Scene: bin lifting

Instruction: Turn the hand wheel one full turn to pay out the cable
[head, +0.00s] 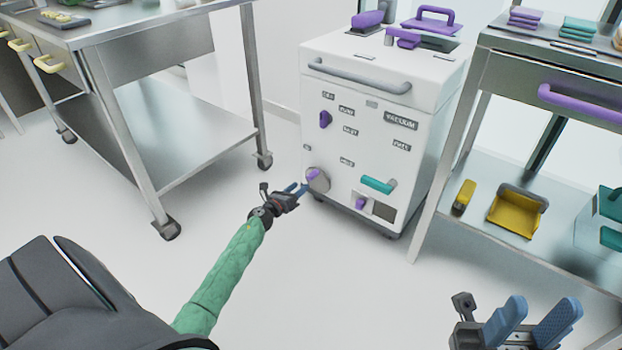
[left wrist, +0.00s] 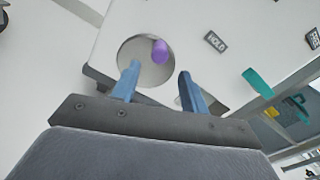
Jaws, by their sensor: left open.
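The hand wheel (head: 319,181) is a grey disc low on the left of the white machine's front, with a purple knob (head: 313,174) on it. In the left wrist view the wheel (left wrist: 132,52) and its purple knob (left wrist: 160,50) show just beyond my fingers. My left gripper (head: 299,190) is open, close in front of the wheel, and the knob appears between its fingertips in the left wrist view (left wrist: 158,78). I cannot tell whether the fingers touch it. My right gripper (head: 535,320) is open and empty at the lower right, away from the machine. No cable is visible.
The white machine (head: 345,205) also bears a teal handle (head: 377,185), a purple knob (head: 325,119) and a top bar handle (head: 360,76). Steel tables stand left (head: 190,155) and right (head: 560,105). A yellow tray (head: 515,212) lies on the right shelf. Floor between is clear.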

